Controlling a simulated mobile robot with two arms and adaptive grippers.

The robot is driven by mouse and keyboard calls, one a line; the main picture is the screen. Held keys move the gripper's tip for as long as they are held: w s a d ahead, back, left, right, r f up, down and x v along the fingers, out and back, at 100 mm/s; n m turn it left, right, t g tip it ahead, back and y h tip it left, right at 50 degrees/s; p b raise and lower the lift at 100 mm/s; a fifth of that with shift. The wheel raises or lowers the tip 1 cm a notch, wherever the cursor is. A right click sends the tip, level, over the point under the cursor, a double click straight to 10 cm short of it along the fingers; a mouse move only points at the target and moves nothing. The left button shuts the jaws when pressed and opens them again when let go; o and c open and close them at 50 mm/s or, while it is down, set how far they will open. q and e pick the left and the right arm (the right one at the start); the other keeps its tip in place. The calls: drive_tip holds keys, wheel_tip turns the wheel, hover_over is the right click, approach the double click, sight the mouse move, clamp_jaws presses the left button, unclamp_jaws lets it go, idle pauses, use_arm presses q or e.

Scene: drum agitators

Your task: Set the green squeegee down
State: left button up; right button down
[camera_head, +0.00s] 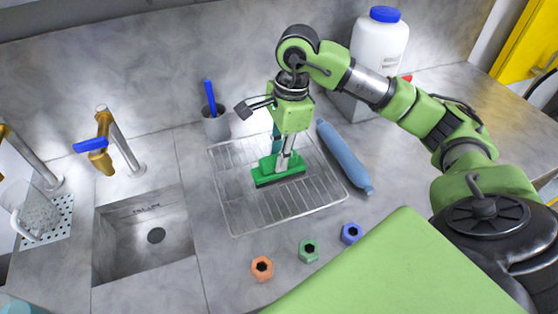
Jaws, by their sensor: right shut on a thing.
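The green squeegee (280,171) has a wide green head with a dark lower edge. It is over the middle of the wire rack (237,219) on the counter. Its head is low and looks to be at or just above the wires; I cannot tell whether it touches. My right gripper (286,140) points down from above and is shut on the squeegee, near its upper part. The gripper hides some of the handle. My left gripper is not in view.
Orange (262,268), green (309,250) and blue (351,233) nuts lie in front. A sink (145,238) is at left, a white jug (378,45) behind.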

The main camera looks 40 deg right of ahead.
wheel_tip(320, 180, down, 3)
drive_tip(key=shift+f, duration=0.1)
drive_tip(key=shift+f, duration=0.1)
drive_tip(key=c, duration=1.8)
unclamp_jaws()
drive_tip(key=shift+c, duration=0.2)
